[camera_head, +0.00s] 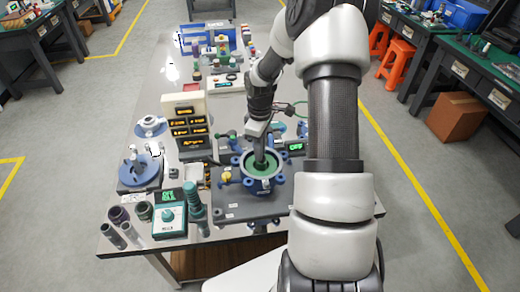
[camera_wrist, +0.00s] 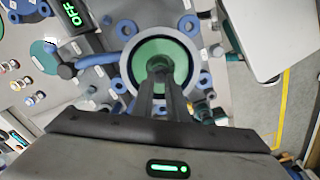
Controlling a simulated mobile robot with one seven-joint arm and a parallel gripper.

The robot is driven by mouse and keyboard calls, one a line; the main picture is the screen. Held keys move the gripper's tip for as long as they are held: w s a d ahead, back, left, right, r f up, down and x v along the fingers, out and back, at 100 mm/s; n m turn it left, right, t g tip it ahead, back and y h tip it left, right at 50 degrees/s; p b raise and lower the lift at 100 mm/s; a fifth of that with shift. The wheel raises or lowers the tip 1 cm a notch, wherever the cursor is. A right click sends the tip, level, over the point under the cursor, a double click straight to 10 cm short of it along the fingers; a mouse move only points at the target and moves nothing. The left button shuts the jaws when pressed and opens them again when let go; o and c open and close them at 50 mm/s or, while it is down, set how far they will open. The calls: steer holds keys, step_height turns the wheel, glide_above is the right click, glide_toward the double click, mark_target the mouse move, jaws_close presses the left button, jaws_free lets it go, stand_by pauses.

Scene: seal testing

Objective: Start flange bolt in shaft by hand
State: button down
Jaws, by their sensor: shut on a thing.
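A round flange ring (camera_head: 245,172) with a light rim and a green inside stands on a dark grey test block at the table's front. It also shows in the wrist view as a blue-grey ring (camera_wrist: 122,72) around a green disc. My gripper (camera_head: 260,156) points down into the ring's opening. In the wrist view my gripper (camera_wrist: 160,80) is shut on a small dark piece (camera_wrist: 159,64), apparently the flange bolt, over the green middle. The fingers hide most of the piece. I cannot tell whether it touches the shaft, which is hidden below it.
Blue clamps and a yellow knob (camera_head: 226,177) surround the ring. A teal box with a dial (camera_head: 169,216) and dark cylinders stand at the front left. A rack with lit displays (camera_head: 188,125) stands behind left.

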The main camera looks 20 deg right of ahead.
steer(key=shift+f, duration=0.3)
stand_by(0.6)
steer(key=shift+f+b, duration=0.1)
steer(key=shift+b, duration=0.2)
steer(key=shift+m, duration=0.5)
steer(key=shift+m+b, duration=0.55)
steer(key=shift+m, duration=0.95)
steer(key=shift+f+m+b, duration=0.1)
steer(key=shift+m+b, duration=0.2)
steer(key=shift+m, duration=0.4)
steer(key=shift+s+d+m, duration=0.1)
steer(key=shift+m, duration=1.2)
steer(key=shift+b, duration=0.35)
